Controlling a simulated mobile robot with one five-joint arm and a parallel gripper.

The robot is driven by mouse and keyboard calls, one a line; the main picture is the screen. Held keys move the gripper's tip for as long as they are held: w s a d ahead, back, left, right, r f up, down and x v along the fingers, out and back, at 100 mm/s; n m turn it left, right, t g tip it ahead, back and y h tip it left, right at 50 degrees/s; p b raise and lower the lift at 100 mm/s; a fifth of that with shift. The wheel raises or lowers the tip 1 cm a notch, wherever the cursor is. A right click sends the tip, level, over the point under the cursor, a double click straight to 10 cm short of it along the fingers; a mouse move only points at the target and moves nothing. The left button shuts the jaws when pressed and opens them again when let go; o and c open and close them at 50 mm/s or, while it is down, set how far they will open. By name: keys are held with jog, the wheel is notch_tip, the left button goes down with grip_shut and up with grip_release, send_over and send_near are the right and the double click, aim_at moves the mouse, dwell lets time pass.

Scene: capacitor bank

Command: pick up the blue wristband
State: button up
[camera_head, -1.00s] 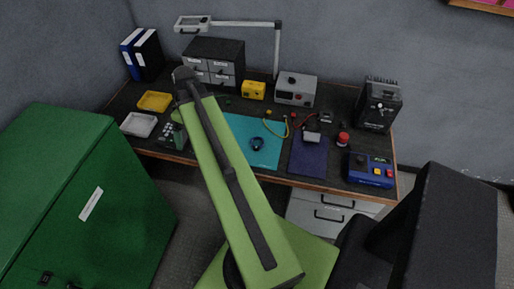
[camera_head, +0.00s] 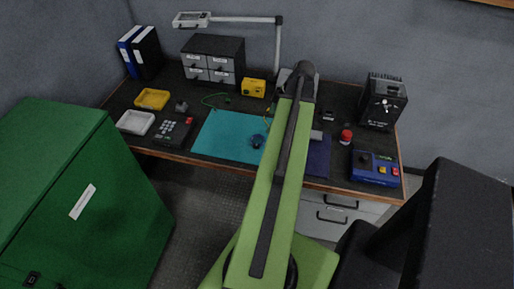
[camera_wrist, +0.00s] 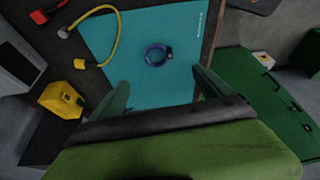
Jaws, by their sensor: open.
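The blue wristband (camera_wrist: 157,55) is a small ring with a dark clasp. It lies on the teal mat (camera_wrist: 130,30) in the wrist view. In the head view the wristband (camera_head: 257,140) lies near the right side of the mat (camera_head: 222,138), just left of my arm. My gripper (camera_wrist: 160,82) shows two green fingers spread apart in the wrist view, with nothing between them. The wristband lies beyond the fingertips, apart from them. My gripper's fingers are hidden in the head view.
A yellow box (camera_head: 253,88), drawer unit (camera_head: 213,60) and lamp stand (camera_head: 278,50) are at the back. A keypad device (camera_head: 174,130) is left of the mat. A blue control box (camera_head: 375,168) and red button (camera_head: 346,136) are at right. A yellow cord (camera_wrist: 118,30) lies by the mat.

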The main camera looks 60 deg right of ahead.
jog(key=b, duration=0.6)
send_near(256, 143)
jog(key=shift+w+f, duration=0.1)
jog(key=shift+f, duration=0.25)
jog(key=shift+w+a+f+b, duration=0.15)
jog(key=shift+w+f+b, duration=0.1)
jog(key=shift+b, duration=0.2)
jog(key=b+x, duration=0.4)
jog(key=x, duration=0.1)
jog(key=shift+s+b, duration=0.25)
jog(key=shift+b, duration=0.1)
jog(key=shift+w+f, duration=0.15)
jog(key=shift+f, duration=0.05)
jog(key=shift+r, duration=0.2)
jog(key=c, duration=1.4)
